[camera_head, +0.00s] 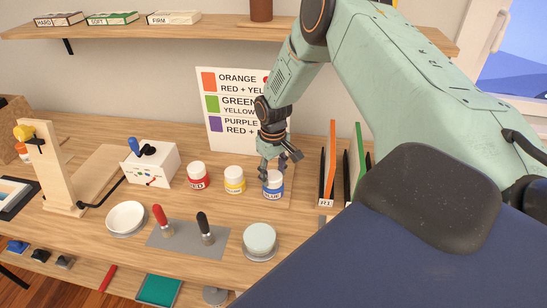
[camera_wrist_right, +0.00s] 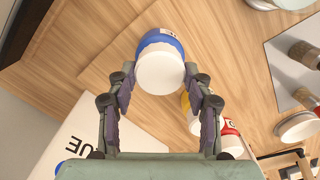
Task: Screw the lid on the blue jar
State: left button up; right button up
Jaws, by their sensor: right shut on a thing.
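The blue jar (camera_head: 273,190), labelled BLUE, stands on the wooden desk at the right end of a row of three jars. My right gripper (camera_head: 273,170) reaches down over it from above. In the right wrist view the white lid (camera_wrist_right: 160,72) lies between the fingertips of my right gripper (camera_wrist_right: 160,78), which are shut on its sides. The blue jar (camera_wrist_right: 160,38) shows just behind the lid, in line with it. I cannot tell how tightly the lid sits. My left gripper is not in view.
The yellow jar (camera_head: 234,180) and red jar (camera_head: 198,176) stand close on the left. Upright orange (camera_head: 331,160) and green boards stand on the right. A colour chart (camera_head: 225,120) is behind. A white bowl (camera_head: 126,218) and grey mat (camera_head: 188,240) lie in front.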

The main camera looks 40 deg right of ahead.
jog(key=m+p, duration=0.3)
jog(key=m, duration=0.1)
jog(key=shift+s+r+m, duration=0.1)
jog(key=shift+s+m, duration=0.05)
jog(key=shift+m, duration=0.25)
jog(key=shift+a+m+p, duration=0.1)
jog(key=shift+m+p, duration=0.8)
jog(key=shift+m, duration=0.3)
jog(key=shift+f+m, duration=0.25)
jog(key=shift+m, duration=0.15)
jog(key=shift+s+r+m+p, duration=0.1)
jog(key=shift+r+m+p, duration=0.1)
jog(key=shift+m+p, duration=0.75)
jog(key=m+p, duration=0.2)
jog(key=m, duration=0.3)
jog(key=shift+f, duration=0.1)
jog(key=shift+f+m, duration=0.15)
jog(key=shift+m, duration=0.4)
